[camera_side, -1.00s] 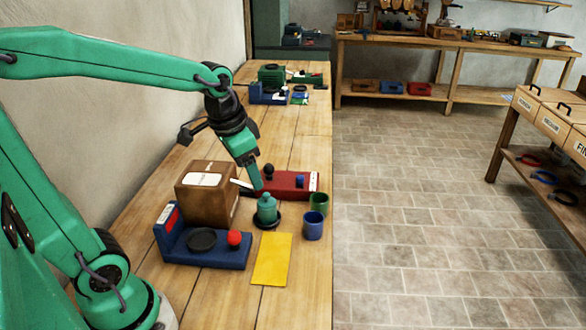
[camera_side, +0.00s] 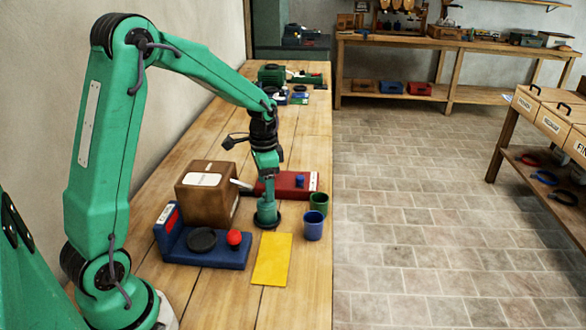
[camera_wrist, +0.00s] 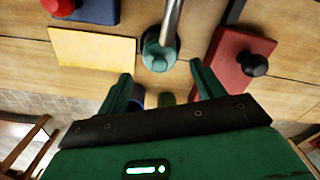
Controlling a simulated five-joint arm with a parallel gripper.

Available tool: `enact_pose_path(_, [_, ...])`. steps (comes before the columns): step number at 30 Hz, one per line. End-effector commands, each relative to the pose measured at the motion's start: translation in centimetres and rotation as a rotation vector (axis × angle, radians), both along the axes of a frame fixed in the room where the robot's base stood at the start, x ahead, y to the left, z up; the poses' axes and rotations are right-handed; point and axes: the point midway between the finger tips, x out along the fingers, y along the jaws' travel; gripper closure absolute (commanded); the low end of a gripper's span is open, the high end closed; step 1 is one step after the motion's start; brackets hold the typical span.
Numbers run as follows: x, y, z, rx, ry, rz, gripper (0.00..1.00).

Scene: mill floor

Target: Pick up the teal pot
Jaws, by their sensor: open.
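The teal pot (camera_side: 267,213) stands upright on a dark round saucer (camera_side: 278,222) on the bench. My gripper (camera_side: 267,188) points straight down over it, its fingers overlapping the pot's top in the side view, so I cannot tell the exact height gap. In the wrist view the pot (camera_wrist: 158,58) shows just beyond and between the two green fingertips of my open gripper (camera_wrist: 160,72). Nothing is held.
Close by are a cardboard box (camera_side: 207,196), a red block (camera_side: 296,184), a blue cup (camera_side: 313,227), a green cup (camera_side: 319,203), a yellow sheet (camera_side: 272,260) and a blue block (camera_side: 215,254) with a red ball (camera_side: 234,238).

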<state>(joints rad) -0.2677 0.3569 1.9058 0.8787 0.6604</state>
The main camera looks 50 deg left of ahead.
Motion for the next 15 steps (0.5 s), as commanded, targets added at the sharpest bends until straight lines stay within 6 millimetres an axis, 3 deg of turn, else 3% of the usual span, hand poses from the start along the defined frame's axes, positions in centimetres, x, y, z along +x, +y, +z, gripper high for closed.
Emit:
enact_pose_path(5, [0.0, 0.0, -0.2, -0.001, 0.001, -0.001, 0.32])
enact_pose_path(15, [0.0, 0.0, -2.5, -0.001, 0.001, 0.000, 0.32])
